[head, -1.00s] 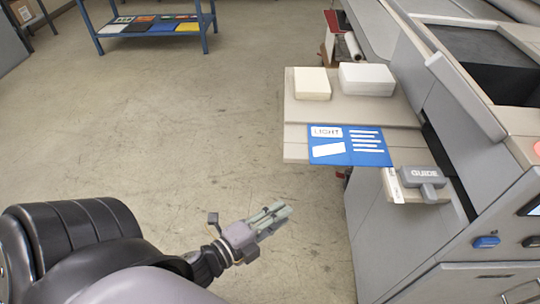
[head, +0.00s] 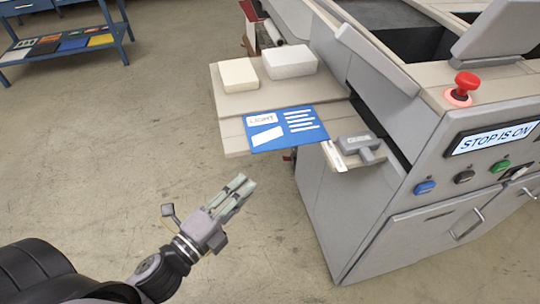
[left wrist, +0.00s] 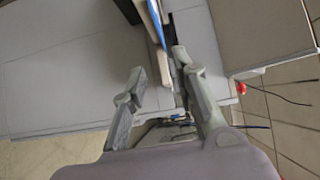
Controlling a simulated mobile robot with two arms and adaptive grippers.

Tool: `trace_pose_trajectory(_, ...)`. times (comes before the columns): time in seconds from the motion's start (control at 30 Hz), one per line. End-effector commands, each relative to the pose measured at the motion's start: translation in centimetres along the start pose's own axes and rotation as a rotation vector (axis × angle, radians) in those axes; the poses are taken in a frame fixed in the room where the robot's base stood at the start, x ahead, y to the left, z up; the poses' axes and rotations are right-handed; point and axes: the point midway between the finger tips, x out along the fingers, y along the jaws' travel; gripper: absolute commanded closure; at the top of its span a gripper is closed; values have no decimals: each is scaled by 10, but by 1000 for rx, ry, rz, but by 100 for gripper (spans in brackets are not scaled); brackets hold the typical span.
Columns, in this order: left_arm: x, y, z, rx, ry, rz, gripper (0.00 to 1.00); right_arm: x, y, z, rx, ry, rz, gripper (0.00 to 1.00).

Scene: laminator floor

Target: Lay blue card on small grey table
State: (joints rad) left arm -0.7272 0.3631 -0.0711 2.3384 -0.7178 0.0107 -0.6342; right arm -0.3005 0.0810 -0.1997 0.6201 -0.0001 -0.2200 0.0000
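The blue card (head: 285,128), with white panels and the word LIGHT, lies flat on the beige side shelf (head: 232,138) of the grey machine, near its front edge. My left gripper (head: 243,185) is in front of and below the card, apart from it. In the left wrist view my left gripper (left wrist: 160,72) has its two fingers spread with nothing between them; a thin blue edge, probably the card (left wrist: 156,27), shows beyond the fingertips. My right gripper is in neither view. I cannot make out a separate small grey table.
Two pale blocks (head: 239,75) (head: 290,62) sit behind the card. A grey guide (head: 357,144) stands right of it. The machine (head: 340,215) fills the right, with a red stop button (head: 463,86) and a STOP IS ON display (head: 492,138). A blue rack (head: 125,40) stands far left; floor between is clear.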

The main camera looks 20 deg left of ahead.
Motion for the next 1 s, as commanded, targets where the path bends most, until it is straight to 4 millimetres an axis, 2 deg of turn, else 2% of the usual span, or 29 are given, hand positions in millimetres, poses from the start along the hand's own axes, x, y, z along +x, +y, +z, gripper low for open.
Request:
trace_pose_trajectory(0.1, 23, -4, 0, 1, 2, -4, 73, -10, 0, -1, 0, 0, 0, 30)
trace_pose_trajectory(0.6, 116, -3, 0, 0, -1, -1, 73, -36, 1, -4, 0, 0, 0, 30)
trace_pose_trajectory(0.8, 139, -1, 0, 0, -1, 0, 73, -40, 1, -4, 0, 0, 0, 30)
trace_pose_trajectory(1.0, 147, 0, 0, -1, 0, 1, 73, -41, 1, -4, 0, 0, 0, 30)
